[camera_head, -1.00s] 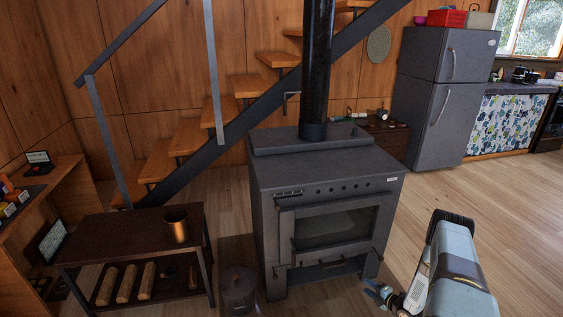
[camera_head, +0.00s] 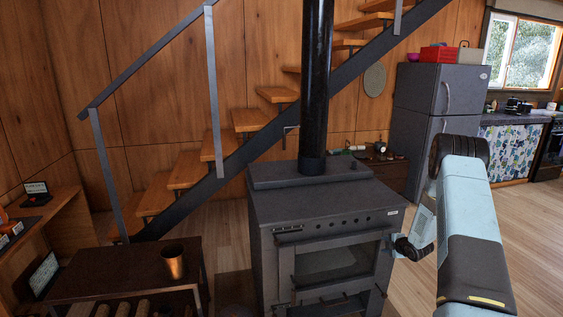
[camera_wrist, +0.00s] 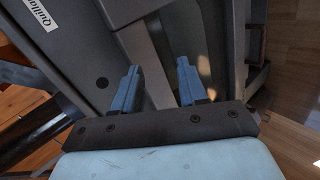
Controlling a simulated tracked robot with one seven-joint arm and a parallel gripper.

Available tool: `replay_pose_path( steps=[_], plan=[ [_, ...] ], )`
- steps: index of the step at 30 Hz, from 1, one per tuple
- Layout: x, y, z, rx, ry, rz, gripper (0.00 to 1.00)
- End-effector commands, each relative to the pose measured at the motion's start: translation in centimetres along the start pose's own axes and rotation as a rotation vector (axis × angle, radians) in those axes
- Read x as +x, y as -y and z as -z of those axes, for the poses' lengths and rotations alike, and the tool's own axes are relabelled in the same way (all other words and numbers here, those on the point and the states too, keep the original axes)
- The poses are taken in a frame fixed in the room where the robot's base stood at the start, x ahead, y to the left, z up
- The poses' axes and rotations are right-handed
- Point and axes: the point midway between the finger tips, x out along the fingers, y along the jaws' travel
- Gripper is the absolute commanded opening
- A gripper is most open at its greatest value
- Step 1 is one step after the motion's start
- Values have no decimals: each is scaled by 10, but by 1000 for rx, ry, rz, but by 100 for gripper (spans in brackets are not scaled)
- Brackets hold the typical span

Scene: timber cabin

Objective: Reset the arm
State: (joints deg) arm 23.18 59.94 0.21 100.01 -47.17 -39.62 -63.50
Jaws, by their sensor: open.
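My arm rises at the right of the head view, its light blue upper link close to the camera. My gripper shows in the wrist view (camera_wrist: 160,85) with its two blue fingers apart and nothing between them. The dark wood stove (camera_head: 325,225) stands close in front, just left of my arm. In the wrist view a grey stove panel (camera_wrist: 75,45) with a white label fills the area beyond the fingers. I cannot tell whether the fingers touch it. In the head view the fingertips are hard to make out beside the stove's right front.
A dark low bench (camera_head: 110,270) with a copper cup (camera_head: 173,263) stands at the left. A black stovepipe (camera_head: 316,80) rises from the stove. Stairs (camera_head: 240,125) run behind. A grey fridge (camera_head: 430,110) stands at the back right. Wooden floor is open at the right.

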Motion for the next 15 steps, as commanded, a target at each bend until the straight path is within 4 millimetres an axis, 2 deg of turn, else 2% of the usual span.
replay_pose_path(
  steps=[1, 6, 15],
  plan=[
    [-10, -20, 4, 15, 18, 2, 42],
    [-43, -70, 16, 89, 87, 19, 42],
    [-114, -145, 45, 238, 198, 36, 42]
  ],
)
